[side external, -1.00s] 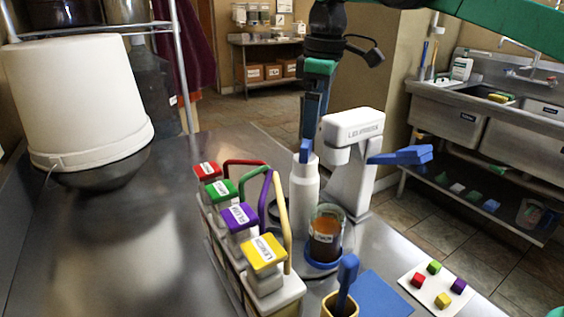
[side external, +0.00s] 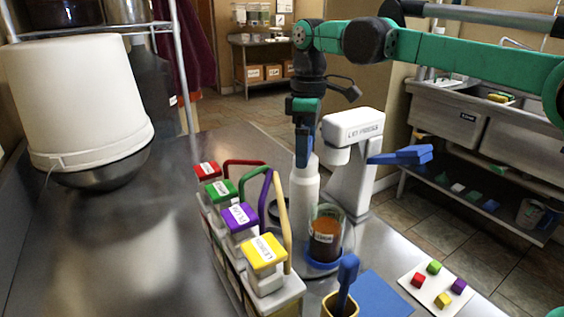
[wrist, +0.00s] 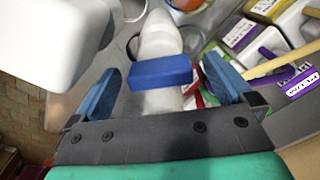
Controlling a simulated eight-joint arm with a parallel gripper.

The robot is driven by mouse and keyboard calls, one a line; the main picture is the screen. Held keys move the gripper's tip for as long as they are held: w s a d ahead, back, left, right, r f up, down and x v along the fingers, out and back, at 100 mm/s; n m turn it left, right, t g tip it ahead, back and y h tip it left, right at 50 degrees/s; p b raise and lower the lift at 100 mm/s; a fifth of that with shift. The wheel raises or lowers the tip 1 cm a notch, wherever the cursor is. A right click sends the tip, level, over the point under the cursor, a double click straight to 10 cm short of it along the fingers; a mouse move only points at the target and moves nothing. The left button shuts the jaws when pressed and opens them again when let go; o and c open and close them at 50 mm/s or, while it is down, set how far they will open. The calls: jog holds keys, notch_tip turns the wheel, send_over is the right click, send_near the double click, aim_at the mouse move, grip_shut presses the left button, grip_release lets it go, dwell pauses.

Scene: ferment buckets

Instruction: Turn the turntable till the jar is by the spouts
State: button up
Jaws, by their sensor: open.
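The jar (side external: 325,240), clear with brown contents and a white label, stands upright in a blue ring (side external: 322,264) in the side view. The spouts are red, green, purple and yellow curved tubes (side external: 283,215) on a row of labelled dispensers to the jar's left. A white bottle-shaped body (side external: 304,195) stands behind the jar. My gripper (side external: 304,150) is above it. In the wrist view my open gripper (wrist: 160,68) has its blue fingers on either side of a blue bar (wrist: 162,73) over the white body. Contact is unclear. The turntable's edge is hard to make out.
A white lid press (side external: 352,150) with a blue handle stands right of my gripper. A yellow pot (side external: 338,305) with a blue-handled tool is in front. A white card (side external: 432,287) with coloured cubes lies at right. Open metal table (side external: 110,250) lies left of the dispensers.

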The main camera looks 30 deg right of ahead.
grip_shut()
dwell(0.3)
jog(key=shift+m, duration=9)
